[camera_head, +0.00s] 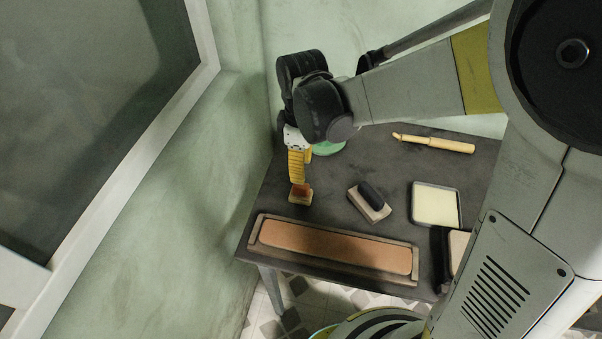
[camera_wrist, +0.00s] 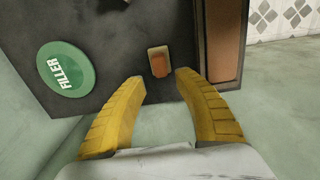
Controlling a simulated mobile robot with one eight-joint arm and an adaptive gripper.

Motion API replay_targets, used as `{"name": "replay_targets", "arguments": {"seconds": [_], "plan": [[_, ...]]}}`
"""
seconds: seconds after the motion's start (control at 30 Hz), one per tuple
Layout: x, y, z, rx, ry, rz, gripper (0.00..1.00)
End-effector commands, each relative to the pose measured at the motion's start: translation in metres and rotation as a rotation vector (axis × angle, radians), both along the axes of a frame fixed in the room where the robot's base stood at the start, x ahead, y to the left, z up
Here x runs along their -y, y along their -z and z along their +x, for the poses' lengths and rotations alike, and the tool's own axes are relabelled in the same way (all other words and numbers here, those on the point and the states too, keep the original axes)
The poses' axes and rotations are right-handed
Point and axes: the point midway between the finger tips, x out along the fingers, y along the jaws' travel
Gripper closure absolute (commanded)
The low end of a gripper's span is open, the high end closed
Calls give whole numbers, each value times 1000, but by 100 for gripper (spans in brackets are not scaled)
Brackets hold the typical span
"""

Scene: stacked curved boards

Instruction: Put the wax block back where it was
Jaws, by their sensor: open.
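The wax block (camera_wrist: 159,66) is a small orange-brown block on a pale tan holder (camera_wrist: 152,50) on the dark table. In the head view the wax block (camera_head: 301,189) sits just below my fingertips, near the table's left side. My gripper (camera_wrist: 162,78) is open, its yellow curved fingers apart, with nothing between them. In the wrist view the block lies just beyond the gap between the fingertips. In the head view my gripper (camera_head: 299,180) points down over the block and partly hides it. I cannot tell whether the fingers touch it.
A long tray (camera_head: 411,281) with a brown strip lies along the front edge. A dark-handled block (camera_head: 373,196), a cream-filled tray (camera_head: 437,205) and a wooden tool (camera_head: 433,143) lie to the right. A green filler lid (camera_wrist: 66,68) is close by. A wall stands left.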

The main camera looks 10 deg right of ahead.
Motion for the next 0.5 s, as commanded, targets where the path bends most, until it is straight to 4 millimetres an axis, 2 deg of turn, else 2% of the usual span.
{"name": "replay_targets", "arguments": {"seconds": [0.03,0.1,0.33,0.5], "plan": [[0,-15,0,0,0,0,62],[0,-27,0,0,0,0,62],[2,-51,-1,6,12,2,62],[26,-77,-15,84,180,29,62]]}}
